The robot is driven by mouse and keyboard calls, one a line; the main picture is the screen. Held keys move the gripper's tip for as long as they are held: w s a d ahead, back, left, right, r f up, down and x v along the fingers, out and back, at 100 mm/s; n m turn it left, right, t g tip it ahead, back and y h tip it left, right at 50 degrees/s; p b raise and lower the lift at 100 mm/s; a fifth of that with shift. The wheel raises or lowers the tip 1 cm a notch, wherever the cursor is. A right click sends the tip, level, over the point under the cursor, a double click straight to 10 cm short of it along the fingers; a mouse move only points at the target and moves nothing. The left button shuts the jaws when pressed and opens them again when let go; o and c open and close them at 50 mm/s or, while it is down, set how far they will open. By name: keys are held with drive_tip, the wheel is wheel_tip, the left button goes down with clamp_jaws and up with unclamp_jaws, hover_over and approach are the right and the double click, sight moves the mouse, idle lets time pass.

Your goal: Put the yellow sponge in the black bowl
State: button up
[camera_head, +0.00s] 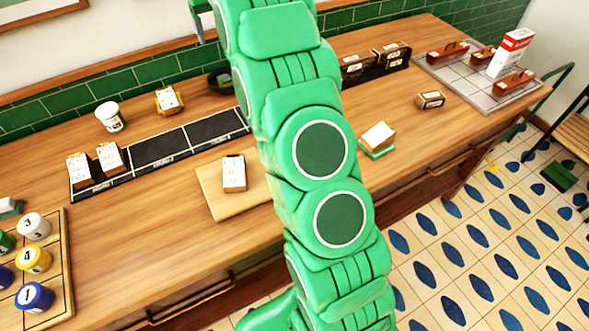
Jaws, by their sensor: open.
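No plain yellow sponge can be made out for certain. A small yellowish block with a white label (167,100) stands at the back of the counter, left of my arm; I cannot tell whether it is the sponge. A dark rounded object (220,80), possibly the black bowl, sits near the green tiled wall, and my green arm partly hides it. My arm crosses the middle of the view from bottom to top. My gripper is not in view, and the counter behind the arm is hidden.
A black sectioned strip (165,146) holds labelled boxes. A labelled box stands on a wooden board (216,201). Numbered jars stand on a tray (62,291) at left. A grey tray (443,69) holds several items at right. Bare counter lies front left (140,235).

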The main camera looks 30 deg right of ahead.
drive_tip(key=s+a+r, duration=0.1)
drive_tip(key=s+r, duration=0.1)
drive_tip(key=s, duration=0.5)
drive_tip(key=s+a+r, duration=0.1)
drive_tip(key=s+a, duration=0.1)
drive_tip(key=s, duration=0.4)
drive_tip(key=s+f, duration=0.2)
drive_tip(key=s, duration=1.1)
drive_tip(key=s+a+f+g, duration=0.1)
drive_tip(key=s+f, duration=0.2)
drive_tip(key=s, duration=1)
drive_tip(key=s+a+f, duration=0.1)
drive_tip(key=s+f, duration=0.2)
drive_tip(key=s, duration=1)
drive_tip(key=shift+s+f, duration=0.15)
drive_tip(key=shift+s, duration=0.15)
